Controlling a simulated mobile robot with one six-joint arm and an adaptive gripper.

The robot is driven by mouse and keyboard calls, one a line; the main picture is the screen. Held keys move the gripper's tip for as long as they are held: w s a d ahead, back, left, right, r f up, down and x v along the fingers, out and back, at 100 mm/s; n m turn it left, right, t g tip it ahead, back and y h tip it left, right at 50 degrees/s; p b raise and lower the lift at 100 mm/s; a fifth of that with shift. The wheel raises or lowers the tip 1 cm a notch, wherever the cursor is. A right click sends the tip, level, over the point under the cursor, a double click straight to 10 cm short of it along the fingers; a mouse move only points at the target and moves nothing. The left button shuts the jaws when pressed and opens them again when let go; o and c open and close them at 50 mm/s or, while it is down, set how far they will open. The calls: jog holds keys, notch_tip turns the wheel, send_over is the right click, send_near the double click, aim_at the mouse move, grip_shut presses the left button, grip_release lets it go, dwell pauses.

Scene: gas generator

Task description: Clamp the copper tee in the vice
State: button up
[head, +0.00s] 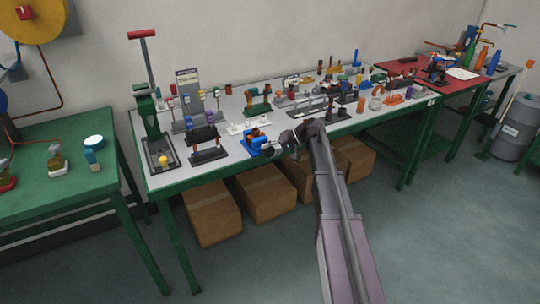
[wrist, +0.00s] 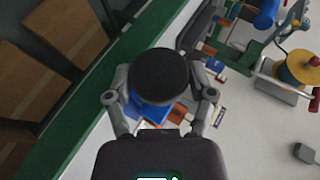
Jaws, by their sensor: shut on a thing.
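The blue vice (head: 253,150) stands at the front edge of the grey-topped bench. In the wrist view its blue body (wrist: 150,110) shows partly below a dark round knob (wrist: 158,74). My gripper (wrist: 160,98) is shut on this knob, with one finger on each side. In the head view my gripper (head: 275,150) is at the right side of the vice. A small orange-brown piece, perhaps the copper tee (head: 260,134), shows by the top of the vice. It is too small to tell whether the jaws touch it. The knob hides much of the vice in the wrist view.
A black stand (head: 207,150) and a green press (head: 150,112) are left of the vice. Many small fixtures crowd the bench behind and to the right. Cardboard boxes (head: 213,212) lie under the bench. The floor in front is clear.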

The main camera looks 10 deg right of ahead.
dwell(0.3)
jog(key=o, duration=1.1)
jog(key=shift+s, duration=0.1)
